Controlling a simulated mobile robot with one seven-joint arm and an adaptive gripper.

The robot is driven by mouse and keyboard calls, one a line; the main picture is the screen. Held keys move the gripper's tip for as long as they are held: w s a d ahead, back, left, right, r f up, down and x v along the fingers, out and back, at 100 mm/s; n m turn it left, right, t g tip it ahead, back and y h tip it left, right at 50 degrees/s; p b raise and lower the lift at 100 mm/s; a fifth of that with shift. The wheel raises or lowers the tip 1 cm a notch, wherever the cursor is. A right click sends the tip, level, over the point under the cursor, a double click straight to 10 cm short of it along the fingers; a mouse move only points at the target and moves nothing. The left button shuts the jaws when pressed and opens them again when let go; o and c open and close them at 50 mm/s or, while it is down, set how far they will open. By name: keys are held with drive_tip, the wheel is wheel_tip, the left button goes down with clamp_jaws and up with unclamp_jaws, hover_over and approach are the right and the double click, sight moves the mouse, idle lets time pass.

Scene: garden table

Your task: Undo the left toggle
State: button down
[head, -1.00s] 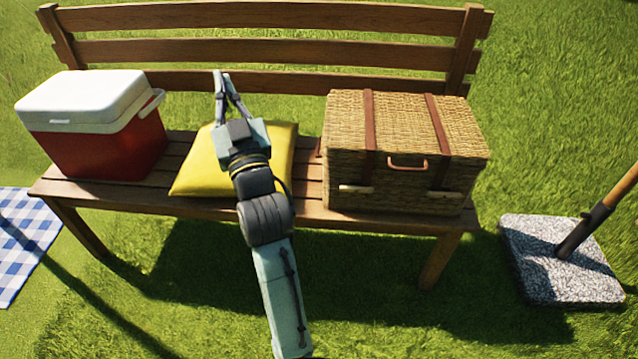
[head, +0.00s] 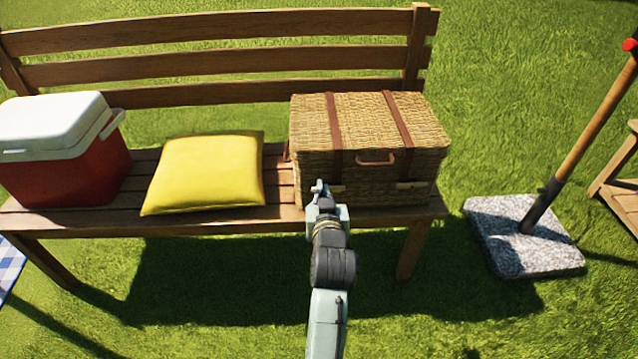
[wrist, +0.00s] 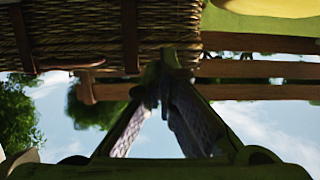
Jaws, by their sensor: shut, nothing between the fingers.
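The wicker basket (head: 370,125) stands closed on the bench, with two brown leather straps over its lid and front. The left toggle (head: 337,189) is a small pale bar at the foot of the left strap (head: 333,120). The right toggle (head: 410,186) lies across the foot of the right strap. My gripper (head: 319,187) is shut and empty, its tips at the left end of the left toggle and partly covering it. In the wrist view my gripper (wrist: 163,68) is close to the basket (wrist: 80,30); I cannot tell whether it touches, and the toggle is not clear there.
A brown handle (head: 376,161) sits on the basket front between the straps. A yellow cushion (head: 205,172) and a red and white cooler (head: 62,150) are on the bench (head: 285,212) to the left. A stone base (head: 500,240) with a pole stands at the right.

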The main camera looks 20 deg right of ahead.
sight(319, 176)
drive_tip(key=p+x, duration=0.1)
drive_tip(key=x, duration=0.9)
drive_tip(key=shift+w+f, duration=0.1)
drive_tip(key=shift+w, duration=0.05)
wheel_tip(319, 176, down, 3)
drive_tip(key=shift+r, duration=0.15)
drive_tip(key=shift+f, duration=0.55)
